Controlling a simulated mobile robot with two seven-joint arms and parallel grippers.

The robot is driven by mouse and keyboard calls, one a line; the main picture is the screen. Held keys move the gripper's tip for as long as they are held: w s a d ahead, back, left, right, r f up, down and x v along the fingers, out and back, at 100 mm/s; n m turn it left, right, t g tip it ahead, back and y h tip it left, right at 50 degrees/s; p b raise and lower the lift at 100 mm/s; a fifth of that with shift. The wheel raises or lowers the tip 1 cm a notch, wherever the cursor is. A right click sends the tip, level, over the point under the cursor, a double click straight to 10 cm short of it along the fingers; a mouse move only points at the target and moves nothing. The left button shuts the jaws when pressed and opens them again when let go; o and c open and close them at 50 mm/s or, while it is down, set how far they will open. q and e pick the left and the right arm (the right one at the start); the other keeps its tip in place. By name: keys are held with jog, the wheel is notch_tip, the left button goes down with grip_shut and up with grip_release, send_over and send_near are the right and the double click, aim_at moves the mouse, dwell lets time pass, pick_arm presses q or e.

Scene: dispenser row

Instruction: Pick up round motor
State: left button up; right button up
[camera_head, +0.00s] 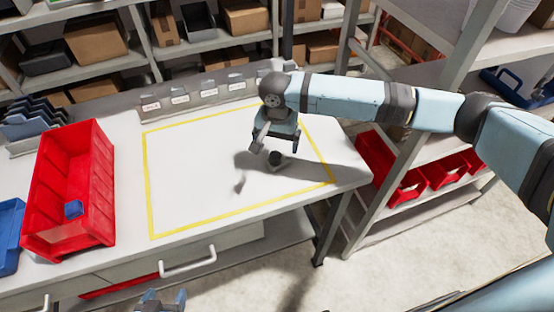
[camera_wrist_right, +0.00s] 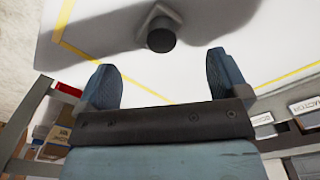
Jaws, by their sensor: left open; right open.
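The round motor is a small dark cylinder (camera_head: 276,159) standing on the white tabletop, inside the yellow outline. In the right wrist view the dark cylinder (camera_wrist_right: 161,38) shows just beyond the fingertips, roughly centred between them. My right gripper (camera_head: 277,146) is open, pointing down close above the motor; the gap between its fingers (camera_wrist_right: 165,64) looks empty. I cannot tell whether a finger touches the motor. My left gripper (camera_head: 163,299) shows only its fingertips at the bottom edge of the head view, open, low in front of the table and far from the motor.
A red bin (camera_head: 48,180) with a blue piece (camera_head: 73,209) in it stands at the table's left. A row of labelled grey dispensers (camera_head: 181,98) lines the back edge. Shelves with boxes stand behind, and red bins (camera_head: 409,190) on the right. Most of the outlined area is bare.

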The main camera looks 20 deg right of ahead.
aim_at(277, 154)
notch_tip(277, 154, down, 6)
jog(key=shift+d+f+p, duration=0.1)
jog(key=shift+f+p, duration=0.15)
jog(key=shift+p, duration=0.05)
jog(key=c, duration=0.9)
jog(key=shift+r, duration=0.1)
